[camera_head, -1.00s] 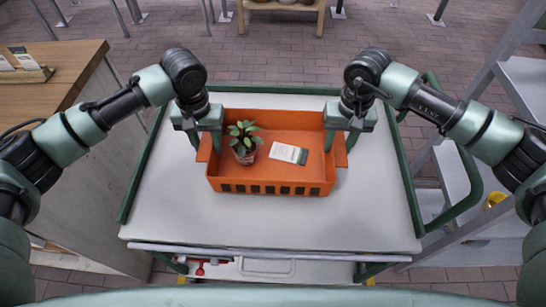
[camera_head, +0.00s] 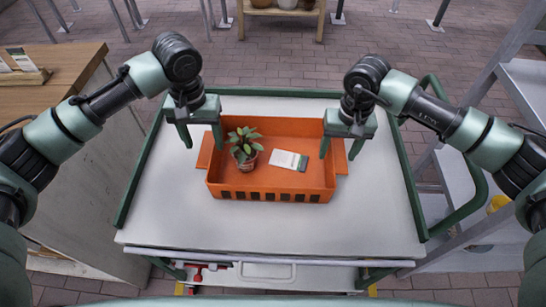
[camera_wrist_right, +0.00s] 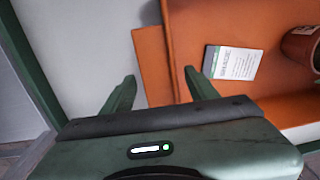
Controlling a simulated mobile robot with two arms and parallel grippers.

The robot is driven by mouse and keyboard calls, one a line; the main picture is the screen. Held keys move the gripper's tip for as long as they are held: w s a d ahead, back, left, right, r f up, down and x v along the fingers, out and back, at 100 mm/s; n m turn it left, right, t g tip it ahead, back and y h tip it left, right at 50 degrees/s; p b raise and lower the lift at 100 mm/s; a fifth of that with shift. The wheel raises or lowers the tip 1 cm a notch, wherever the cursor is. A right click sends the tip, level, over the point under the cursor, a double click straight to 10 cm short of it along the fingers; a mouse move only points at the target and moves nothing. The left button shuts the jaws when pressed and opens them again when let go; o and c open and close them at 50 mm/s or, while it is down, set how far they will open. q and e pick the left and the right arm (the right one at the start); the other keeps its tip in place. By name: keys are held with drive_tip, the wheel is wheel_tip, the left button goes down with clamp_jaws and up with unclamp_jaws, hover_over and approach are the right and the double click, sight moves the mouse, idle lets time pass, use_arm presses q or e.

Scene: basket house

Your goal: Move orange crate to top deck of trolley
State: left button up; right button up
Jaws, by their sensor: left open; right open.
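The orange crate (camera_head: 270,194) rests on the light top deck (camera_head: 275,226) of the green-framed trolley. Inside it are a small potted plant (camera_head: 244,148) and a white-and-green card or packet (camera_head: 289,160). My left gripper (camera_head: 202,138) is open and empty, raised by the crate's left side. My right gripper (camera_head: 340,148) is open above the crate's right side. In the right wrist view, the fingers of the right gripper (camera_wrist_right: 158,90) are spread on either side of the crate's side handle (camera_wrist_right: 154,66); I cannot tell whether they touch it.
A wooden counter (camera_head: 70,85) stands at the left. Grey metal steps or shelving (camera_head: 522,90) stand at the right. The trolley's green side rails (camera_head: 141,170) border the deck. The deck in front of the crate is clear.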

drive_tip(key=shift+r, duration=0.15)
use_arm(q)
wheel_tip(320, 180, up, 7)
drive_tip(key=shift+r, duration=0.15)
use_arm(e)
wheel_tip(320, 180, up, 12)
drive_tip(key=shift+d, duration=0.25)
use_arm(q)
drive_tip(key=shift+s, duration=0.1)
use_arm(e)
drive_tip(key=shift+f, duration=0.25)
